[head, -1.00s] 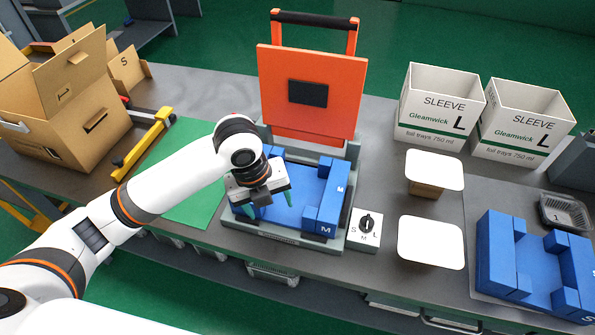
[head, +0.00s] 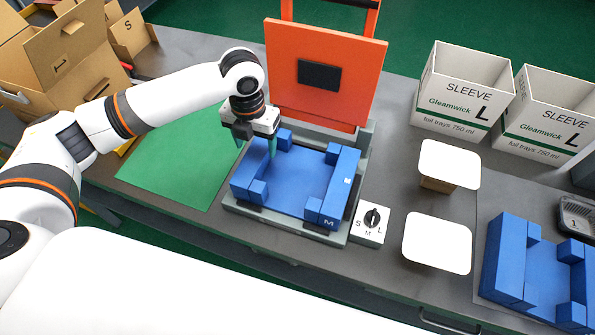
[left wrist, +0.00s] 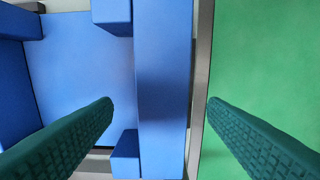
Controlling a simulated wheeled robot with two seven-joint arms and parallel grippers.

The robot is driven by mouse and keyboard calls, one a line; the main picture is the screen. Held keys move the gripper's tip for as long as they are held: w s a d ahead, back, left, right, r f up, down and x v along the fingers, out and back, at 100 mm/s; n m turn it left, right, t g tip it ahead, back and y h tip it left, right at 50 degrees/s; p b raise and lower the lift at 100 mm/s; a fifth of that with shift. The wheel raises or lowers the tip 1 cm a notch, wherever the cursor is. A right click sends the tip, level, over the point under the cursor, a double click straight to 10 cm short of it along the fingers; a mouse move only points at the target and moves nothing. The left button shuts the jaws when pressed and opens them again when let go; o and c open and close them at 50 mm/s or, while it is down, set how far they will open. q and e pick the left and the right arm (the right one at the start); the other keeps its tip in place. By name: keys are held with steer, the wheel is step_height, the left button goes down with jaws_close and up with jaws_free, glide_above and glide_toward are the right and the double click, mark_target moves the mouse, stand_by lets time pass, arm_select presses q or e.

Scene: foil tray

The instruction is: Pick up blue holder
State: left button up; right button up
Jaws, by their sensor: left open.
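A blue holder (head: 298,181) marked M sits in the grey frame of the press, below the raised orange lid. My left gripper (head: 256,148) is above the holder's left wall, pointing down, open and empty. In the left wrist view the fingers (left wrist: 160,102) stand either side of the blue wall (left wrist: 162,85), one over the holder's floor and one over the green mat side. I cannot tell how far the fingertips are above the wall. A second blue holder (head: 537,262) lies at the right on a grey mat. My right gripper is not in view.
The orange lid (head: 352,85) stands up behind the holder. A dial box (head: 369,222) with S, M, L is at its right. Two white-topped stands (head: 449,164), SLEEVE boxes (head: 462,92) and a foil tray (head: 577,217) are further right. A green mat (head: 180,160) lies left.

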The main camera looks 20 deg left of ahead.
mark_target(256, 153)
arm_select(q)
steer(key=shift+s+a+f+p, duration=0.15)
steer(key=shift+f+p, duration=0.3)
steer(key=shift+f, duration=1.8)
steer(key=c, duration=1.4)
